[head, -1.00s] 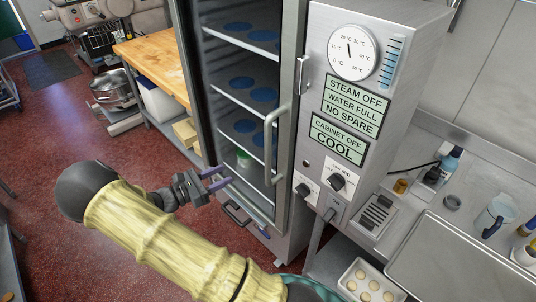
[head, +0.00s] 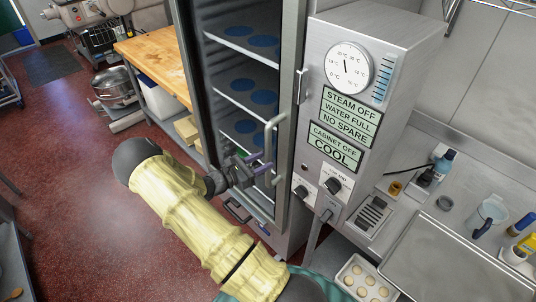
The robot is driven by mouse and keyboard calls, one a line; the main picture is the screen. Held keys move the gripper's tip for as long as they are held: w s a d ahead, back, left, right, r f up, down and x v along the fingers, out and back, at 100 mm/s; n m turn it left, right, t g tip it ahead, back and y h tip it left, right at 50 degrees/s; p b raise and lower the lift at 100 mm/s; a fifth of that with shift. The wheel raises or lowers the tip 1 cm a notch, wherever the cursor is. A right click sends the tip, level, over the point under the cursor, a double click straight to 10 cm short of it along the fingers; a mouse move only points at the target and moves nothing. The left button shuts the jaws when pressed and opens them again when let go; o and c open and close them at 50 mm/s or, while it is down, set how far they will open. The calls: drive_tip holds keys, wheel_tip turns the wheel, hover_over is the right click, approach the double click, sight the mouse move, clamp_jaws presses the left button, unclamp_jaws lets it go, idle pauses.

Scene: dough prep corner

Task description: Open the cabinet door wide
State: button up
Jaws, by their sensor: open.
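The tall cabinet has a metal-framed glass door (head: 238,85). The door looks shut against its frame, with shelves of blue round items seen through it. A pale vertical bar handle (head: 269,135) is on the right side of the door. My gripper (head: 261,162) is open, its purple fingers at the lower half of the handle. I cannot tell whether the handle is between the fingers or just behind them. My gripper and wrist hide part of the lower door.
A control panel (head: 340,120) with a dial and labels stands right of the door. A steel counter (head: 425,190) with bottles and a tray (head: 450,262) is further right. A wooden-topped table (head: 150,62) stands left. Red floor (head: 75,150) is clear at left.

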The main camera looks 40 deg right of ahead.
sight(268, 158)
drive_tip(key=shift+s+d+p, duration=0.2)
drive_tip(key=shift+d+p, duration=0.2)
drive_tip(key=shift+d, duration=1.1)
clamp_jaws()
drive_tip(key=shift+a, duration=0.1)
